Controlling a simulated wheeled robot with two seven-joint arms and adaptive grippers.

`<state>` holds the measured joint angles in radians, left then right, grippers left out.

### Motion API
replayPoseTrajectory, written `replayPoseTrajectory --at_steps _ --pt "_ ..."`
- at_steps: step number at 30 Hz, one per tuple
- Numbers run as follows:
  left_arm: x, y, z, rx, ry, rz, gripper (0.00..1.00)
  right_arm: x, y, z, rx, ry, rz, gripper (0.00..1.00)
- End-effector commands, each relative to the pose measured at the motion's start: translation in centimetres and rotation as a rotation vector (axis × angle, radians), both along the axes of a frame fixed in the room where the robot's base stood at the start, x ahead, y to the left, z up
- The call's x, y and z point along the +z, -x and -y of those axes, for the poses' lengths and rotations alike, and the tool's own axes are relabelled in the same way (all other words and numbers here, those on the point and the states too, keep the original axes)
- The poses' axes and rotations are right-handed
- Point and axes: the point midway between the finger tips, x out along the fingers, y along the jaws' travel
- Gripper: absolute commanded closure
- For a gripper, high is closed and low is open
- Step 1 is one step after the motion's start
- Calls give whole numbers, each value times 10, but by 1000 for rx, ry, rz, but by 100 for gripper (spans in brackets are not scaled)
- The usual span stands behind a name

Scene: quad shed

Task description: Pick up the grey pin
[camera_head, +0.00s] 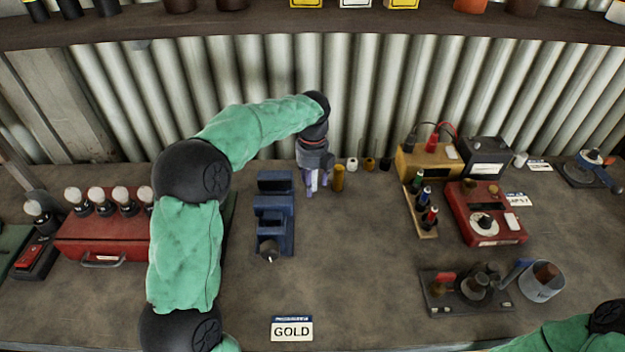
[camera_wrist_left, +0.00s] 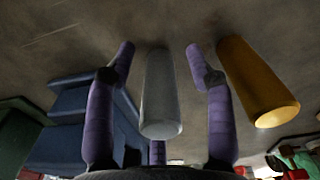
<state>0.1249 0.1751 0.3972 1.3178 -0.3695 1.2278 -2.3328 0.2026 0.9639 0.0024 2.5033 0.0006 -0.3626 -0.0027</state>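The grey pin (camera_wrist_left: 161,95) stands upright on the bench in the left wrist view. My left gripper (camera_head: 317,184) points down at the bench. In the left wrist view its purple fingers (camera_wrist_left: 160,57) are spread on both sides of the pin, with a gap visible on each side, so it is open around the pin and not gripping it. In the head view the pin is mostly hidden by the gripper. A gold pin (camera_head: 338,178) stands just right of the gripper, outside the right finger, and also shows in the left wrist view (camera_wrist_left: 257,82). My right gripper is out of view.
A blue stepped block (camera_head: 273,222) stands close to the left of the gripper. Small pins stand behind at right, including a white one (camera_head: 352,164). A GOLD card (camera_head: 292,328) lies at the front. A red drawer box (camera_head: 103,237) is left.

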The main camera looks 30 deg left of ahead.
Motion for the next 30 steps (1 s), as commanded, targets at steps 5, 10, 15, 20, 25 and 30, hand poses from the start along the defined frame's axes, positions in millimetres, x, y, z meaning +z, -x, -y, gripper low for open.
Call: replayPoseTrajectory --at_steps 5,10,15,20,25,30 --pt "0 0 0 0 0 0 97 0 0 0 0 0 0 49" --pt "1 0 0 0 0 1 100 0 0 0 0 0 0 49" --pt "1 0 0 0 1 1 100 0 0 0 0 0 0 49" --pt "7 0 0 0 0 1 100 3 0 0 0 0 0 49" --pt "25 -1 0 0 0 3 100 11 0 0 0 0 0 49" --pt "49 8 8 -1 0 3 100 23 0 0 0 0 0 49"
